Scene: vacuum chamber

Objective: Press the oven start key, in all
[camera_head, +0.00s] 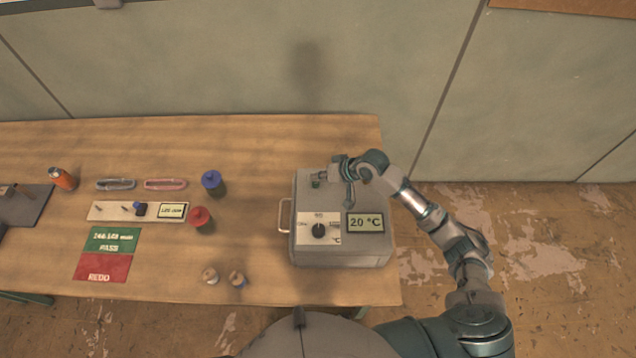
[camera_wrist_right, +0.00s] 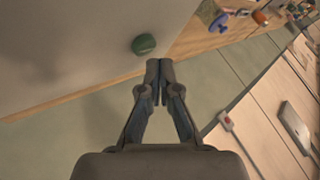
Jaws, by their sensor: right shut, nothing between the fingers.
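The oven (camera_head: 342,253) is a grey box at the right end of the table, with a handle on its left side, a black dial (camera_head: 319,231) and a display (camera_head: 365,223) reading 20 °C. The green start key (camera_head: 316,183) is on its top near the far left corner. It shows as a green round button (camera_wrist_right: 144,44) in the right wrist view. My right gripper (camera_head: 323,176) is shut and empty, close to the key. In the wrist view its fingertips (camera_wrist_right: 159,66) sit just beside the key, with a gap visible between them. My left gripper is out of view.
Left of the oven are a blue-lidded jar (camera_head: 211,182), a red-lidded jar (camera_head: 200,218), two small pieces (camera_head: 225,278), a panel with a display (camera_head: 137,211) and a green-and-red PASS/REDO mat (camera_head: 108,254). An orange can (camera_head: 62,179) stands farther left. The back strip of table is clear.

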